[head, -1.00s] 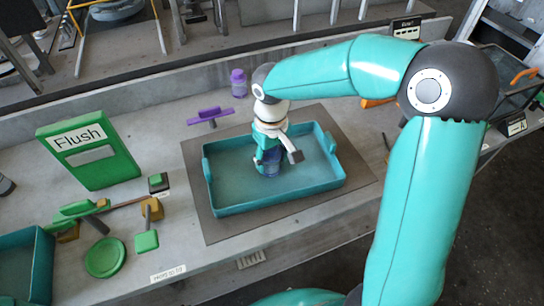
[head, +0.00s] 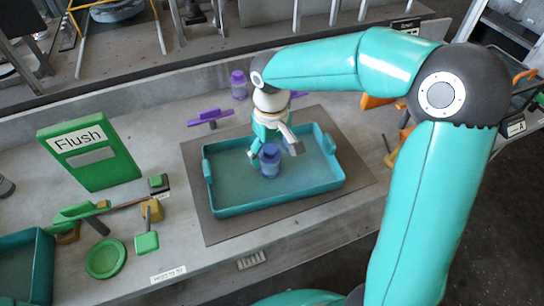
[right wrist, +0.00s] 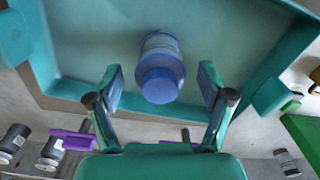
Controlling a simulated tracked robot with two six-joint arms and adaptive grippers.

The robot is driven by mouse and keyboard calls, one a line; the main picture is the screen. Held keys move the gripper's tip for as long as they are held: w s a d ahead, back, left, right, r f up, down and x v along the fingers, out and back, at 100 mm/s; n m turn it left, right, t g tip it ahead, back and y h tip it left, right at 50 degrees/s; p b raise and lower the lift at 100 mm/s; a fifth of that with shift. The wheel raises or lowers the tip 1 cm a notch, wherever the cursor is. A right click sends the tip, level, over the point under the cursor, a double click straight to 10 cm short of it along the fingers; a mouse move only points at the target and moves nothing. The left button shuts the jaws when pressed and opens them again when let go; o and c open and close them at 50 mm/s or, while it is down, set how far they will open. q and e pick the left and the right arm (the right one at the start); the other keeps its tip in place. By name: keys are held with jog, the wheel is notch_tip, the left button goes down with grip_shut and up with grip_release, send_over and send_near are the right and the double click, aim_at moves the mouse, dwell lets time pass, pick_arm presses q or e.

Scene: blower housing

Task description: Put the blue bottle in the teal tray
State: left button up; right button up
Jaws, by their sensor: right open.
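The blue bottle (head: 270,161) stands upright inside the teal tray (head: 290,200), on its floor toward the back middle. In the right wrist view the bottle (right wrist: 161,68) shows between and beyond the fingers, with a gap on both sides. The tray (right wrist: 265,40) fills much of that view. My left gripper is not in view.
A green Flush sign (head: 88,150) stands at the left. A purple bottle (head: 238,84) and a purple handle-like part (head: 210,117) are behind the tray. Green parts and a second teal tray (head: 40,270) lie at front left. The tray's floor around the bottle is clear.

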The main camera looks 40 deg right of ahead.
notch_tip(320, 180, up, 9)
jog(key=shift+r+p, duration=0.1)
jog(key=shift+p, duration=0.35)
dwell(0.3)
